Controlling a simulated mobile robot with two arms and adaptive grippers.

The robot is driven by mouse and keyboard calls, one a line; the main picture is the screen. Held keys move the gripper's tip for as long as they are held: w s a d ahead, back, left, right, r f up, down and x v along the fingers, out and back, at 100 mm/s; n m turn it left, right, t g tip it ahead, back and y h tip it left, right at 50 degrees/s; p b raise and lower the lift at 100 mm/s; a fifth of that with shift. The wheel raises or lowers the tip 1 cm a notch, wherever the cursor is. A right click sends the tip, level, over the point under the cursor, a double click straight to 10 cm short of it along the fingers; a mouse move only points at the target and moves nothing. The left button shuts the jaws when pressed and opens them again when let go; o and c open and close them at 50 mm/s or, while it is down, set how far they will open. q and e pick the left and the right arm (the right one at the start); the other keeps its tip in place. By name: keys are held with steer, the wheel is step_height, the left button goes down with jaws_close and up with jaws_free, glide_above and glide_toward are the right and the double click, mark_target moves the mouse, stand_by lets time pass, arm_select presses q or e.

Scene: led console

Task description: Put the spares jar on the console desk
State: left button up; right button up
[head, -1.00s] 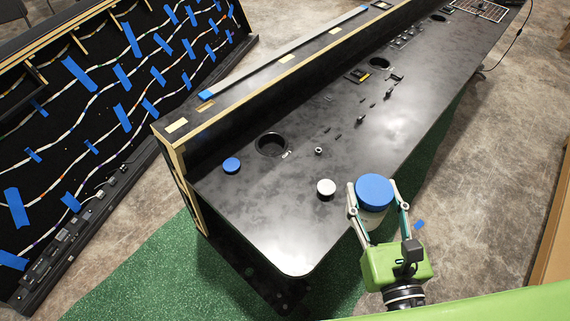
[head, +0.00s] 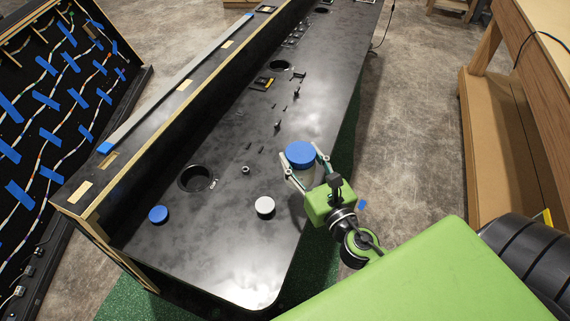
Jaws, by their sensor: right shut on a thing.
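The spares jar with a round blue lid (head: 300,155) is between the fingers of my right gripper (head: 305,172), which is shut on it. The jar's body is mostly hidden below the lid and behind the fingers. In the head view it appears over the right edge of the black console desk (head: 215,240); I cannot tell whether its base touches the desk. My left gripper is not in view.
A white-topped round item (head: 265,206) and a blue round lid (head: 158,214) are on the near desk. A round hole (head: 196,179) and several small dark fittings lie further along. A raised ledge (head: 150,120) bounds the left side. A wooden bench (head: 500,130) stands right.

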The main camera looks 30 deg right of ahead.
steer(key=w+f+b, duration=0.2)
steer(key=f, duration=0.1)
steer(key=w+f+b, duration=0.2)
steer(key=f, duration=0.1)
steer(key=w+f+b, duration=0.2)
steer(key=f, duration=0.1)
steer(key=shift+w+a+f, duration=0.15)
steer(key=shift+w+f, duration=0.15)
steer(key=shift+f, duration=0.05)
steer(key=shift+f+b, duration=0.15)
steer(key=shift+b, duration=0.2)
steer(key=o, duration=1.2)
